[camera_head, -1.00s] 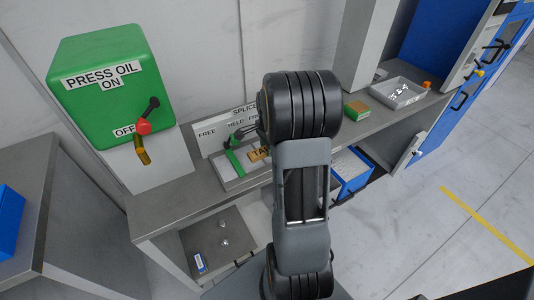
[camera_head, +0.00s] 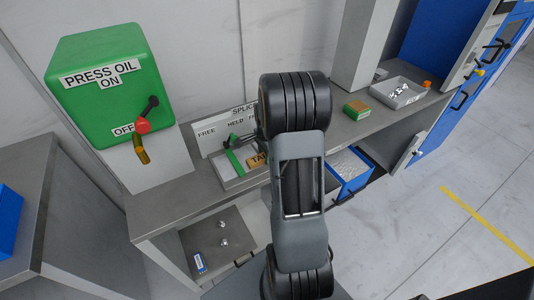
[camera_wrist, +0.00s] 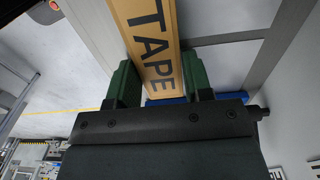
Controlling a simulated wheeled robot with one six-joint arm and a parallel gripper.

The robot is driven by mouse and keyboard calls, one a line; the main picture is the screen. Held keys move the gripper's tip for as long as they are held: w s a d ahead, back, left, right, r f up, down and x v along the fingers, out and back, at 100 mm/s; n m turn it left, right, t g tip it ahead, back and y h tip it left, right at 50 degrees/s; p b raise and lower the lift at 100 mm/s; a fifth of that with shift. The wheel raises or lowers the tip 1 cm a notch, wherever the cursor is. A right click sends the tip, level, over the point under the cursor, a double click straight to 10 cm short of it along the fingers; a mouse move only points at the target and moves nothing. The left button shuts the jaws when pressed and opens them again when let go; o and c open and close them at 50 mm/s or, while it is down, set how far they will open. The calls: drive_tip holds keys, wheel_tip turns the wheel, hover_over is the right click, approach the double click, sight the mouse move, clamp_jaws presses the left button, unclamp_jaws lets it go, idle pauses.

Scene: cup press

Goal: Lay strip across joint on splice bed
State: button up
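The tan strip marked TAPE (camera_head: 257,160) shows in the head view just left of my arm, over the splice bed (camera_head: 228,170). In the wrist view the strip (camera_wrist: 150,40) runs between the two green fingers of my gripper (camera_wrist: 160,85), with a finger against each side. The splice bed is a grey fixture with a green clamp arm (camera_head: 233,160) and a sign behind it reading SPLICE, FREE and HELD. My arm hides the bed's right part and the joint. I cannot tell whether the strip touches the bed.
A green press oil box (camera_head: 105,80) with a red-knobbed lever stands at left. On the grey bench (camera_head: 170,205) a green and tan box (camera_head: 357,110) and a tray (camera_head: 400,92) stand to the right. A blue bin (camera_head: 350,170) is below the bench edge.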

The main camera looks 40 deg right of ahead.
drive_tip(key=o, duration=0.4)
drive_tip(key=shift+c, duration=0.2)
wheel_tip(320, 180, up, 12)
drive_tip(key=p, duration=0.1)
drive_tip(key=s+a+r+n+t, duration=0.1)
drive_tip(key=s+a+n, duration=0.5)
drive_tip(key=a+n, duration=0.3)
drive_tip(key=s+a+r+n+t, duration=0.1)
drive_tip(key=s+a+n+t, duration=0.1)
drive_tip(key=s+a+n, duration=0.4)
drive_tip(key=a+n, duration=0.4)
drive_tip(key=a, duration=0.2)
drive_tip(key=shift+s+r+n, duration=0.15)
drive_tip(key=shift+r+n, duration=0.15)
drive_tip(key=shift+r, duration=0.1)
drive_tip(key=shift+r, duration=0.1)
